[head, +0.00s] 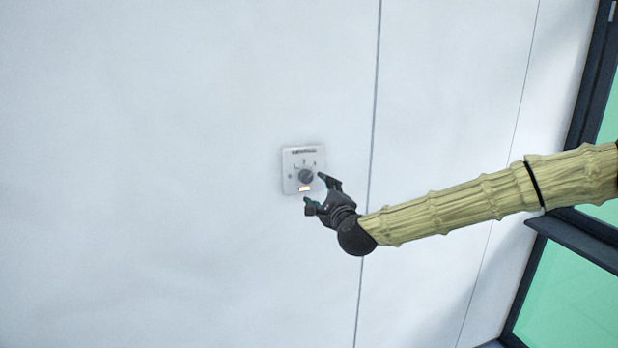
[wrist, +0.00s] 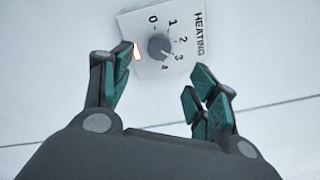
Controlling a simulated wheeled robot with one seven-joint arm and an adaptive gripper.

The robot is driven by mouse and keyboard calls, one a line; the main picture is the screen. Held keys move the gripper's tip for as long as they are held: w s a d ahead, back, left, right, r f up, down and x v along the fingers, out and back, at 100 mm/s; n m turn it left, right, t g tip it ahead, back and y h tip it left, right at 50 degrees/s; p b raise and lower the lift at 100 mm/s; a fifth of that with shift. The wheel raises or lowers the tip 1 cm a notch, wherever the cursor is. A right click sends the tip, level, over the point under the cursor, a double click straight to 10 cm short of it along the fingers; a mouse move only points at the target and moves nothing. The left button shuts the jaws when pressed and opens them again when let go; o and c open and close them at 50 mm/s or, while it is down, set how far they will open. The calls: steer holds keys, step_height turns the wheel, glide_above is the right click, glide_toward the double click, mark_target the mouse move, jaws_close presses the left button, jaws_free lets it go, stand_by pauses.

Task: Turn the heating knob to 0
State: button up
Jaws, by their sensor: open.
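The heating knob (head: 306,176) is a round grey dial on a white square wall plate (head: 289,160). My gripper (head: 315,190) is open and empty, just in front of the plate's lower right. In the wrist view the fingers of my gripper (wrist: 160,72) are spread, apart from the knob.
A small lit orange indicator (head: 305,188) is on the plate below the knob. The pale wall (head: 150,180) around the plate is flat and clear, with thin vertical panel seams. A dark-framed window (head: 575,285) with green panes stands at the right.

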mark_target(309, 179)
steer(key=p+x, duration=0.5)
steer(key=x, duration=0.5)
steer(key=shift+w+f, duration=0.1)
steer(key=shift+f, duration=0.1)
steer(key=c, duration=1)
